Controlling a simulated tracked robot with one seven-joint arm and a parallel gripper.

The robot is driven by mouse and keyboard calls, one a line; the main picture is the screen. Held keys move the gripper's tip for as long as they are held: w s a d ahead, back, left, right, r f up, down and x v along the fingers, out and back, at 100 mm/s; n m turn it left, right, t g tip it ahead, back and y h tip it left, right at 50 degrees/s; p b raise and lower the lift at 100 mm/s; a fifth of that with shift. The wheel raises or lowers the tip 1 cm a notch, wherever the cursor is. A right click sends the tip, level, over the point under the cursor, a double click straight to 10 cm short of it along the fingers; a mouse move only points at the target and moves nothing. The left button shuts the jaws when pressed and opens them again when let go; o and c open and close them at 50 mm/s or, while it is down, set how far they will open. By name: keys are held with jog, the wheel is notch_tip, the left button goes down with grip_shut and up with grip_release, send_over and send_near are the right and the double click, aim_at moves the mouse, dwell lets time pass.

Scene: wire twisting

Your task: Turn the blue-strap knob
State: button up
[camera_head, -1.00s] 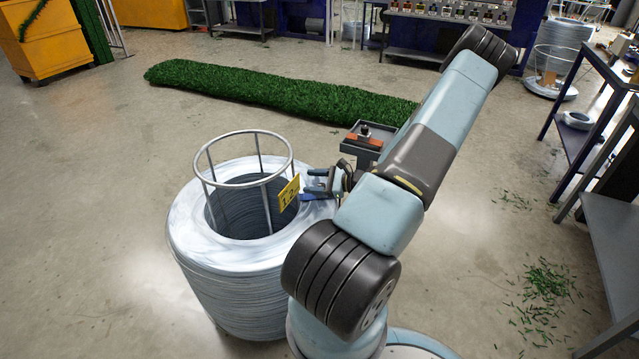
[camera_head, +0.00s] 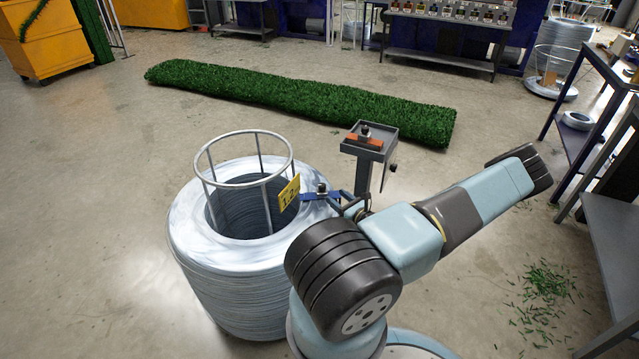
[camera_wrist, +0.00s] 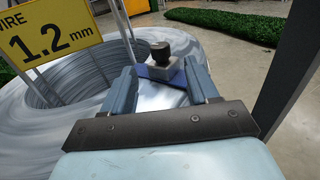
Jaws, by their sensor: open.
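The blue-strap knob (camera_head: 321,188) is a dark knob on a grey block over a blue strap (camera_head: 318,197). It sits at the right rim of the wire coil (camera_head: 220,285). In the wrist view, the knob (camera_wrist: 160,51) stands upright in line with the gap between my fingers, around or just beyond the tips. The blue strap (camera_wrist: 150,72) shows beneath it. My gripper (camera_wrist: 158,72) is open, with one finger on each side and nothing held. In the head view, my gripper (camera_head: 348,204) is just right of the knob, partly hidden by my arm.
A metal ring frame rises from the coil, with a yellow "1.2 mm" sign (camera_head: 289,193) beside the knob. Behind my gripper stands a grey post with a tray (camera_head: 378,150) holding another dark knob on an orange-red strap. A green garland (camera_head: 300,100) lies on the floor.

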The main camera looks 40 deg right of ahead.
aim_at(322, 188)
jog(key=w, duration=1.1)
jog(key=shift+w+d, duration=0.2)
jog(key=shift+w, duration=0.2)
jog(key=shift+c, duration=0.2)
